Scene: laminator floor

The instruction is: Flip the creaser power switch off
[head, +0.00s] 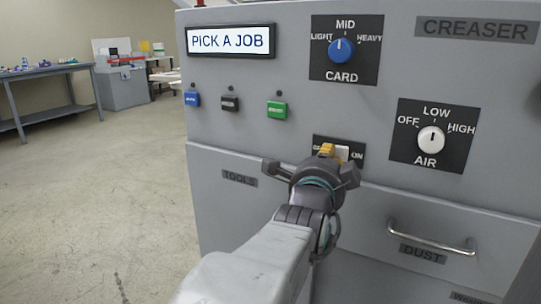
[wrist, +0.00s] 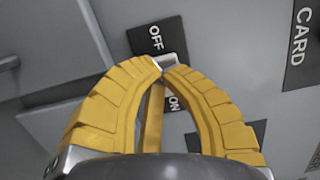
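The creaser power switch is a small pale rocker (head: 342,153) on a black plate lettered OFF and ON. In the head view my gripper (head: 327,149) covers part of the OFF lettering, and the rocker shows just right of its yellow fingertips. In the wrist view the yellow fingers of my gripper (wrist: 163,70) come together at their tips, with nothing seen held. The rocker (wrist: 172,60) shows right at the tips, between OFF and ON. I cannot tell whether they touch it or which way it is tipped.
Above are the display (head: 231,41), the blue CARD knob (head: 342,50) and several small buttons, one green (head: 277,109). The AIR knob (head: 431,139) is to the right. A DUST drawer handle (head: 432,238) sticks out below. Open floor and a workbench (head: 45,72) lie left.

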